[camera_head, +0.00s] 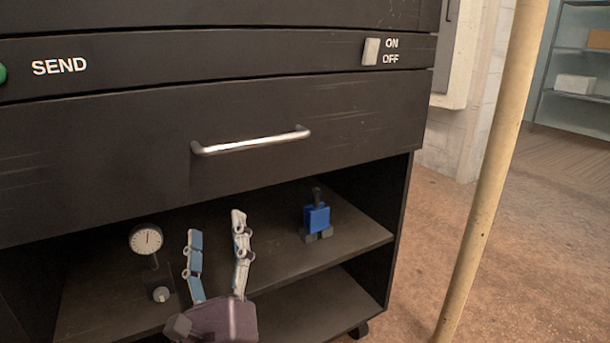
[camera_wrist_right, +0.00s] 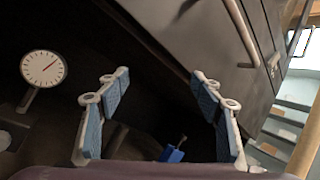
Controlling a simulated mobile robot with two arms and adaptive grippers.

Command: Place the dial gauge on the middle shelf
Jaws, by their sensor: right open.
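The dial gauge (camera_head: 147,240) has a round white face on a stem, above a dark base with a light round knob. It stands upright on the middle shelf (camera_head: 270,270) of the dark cabinet, toward the left. In the wrist view the gauge (camera_wrist_right: 43,69) shows at the left, outside the fingers. My right gripper (camera_head: 217,225) is open and empty at the shelf, just right of the gauge and apart from it. Its two blue-padded fingers also show in the wrist view (camera_wrist_right: 160,88). My left gripper is not in view.
A blue device (camera_head: 316,218) with a dark knob stands on the same shelf at the right. A closed drawer with a metal handle (camera_head: 250,143) is above the opening. A lower shelf (camera_head: 320,305) looks empty. A cream post (camera_head: 490,180) stands right of the cabinet.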

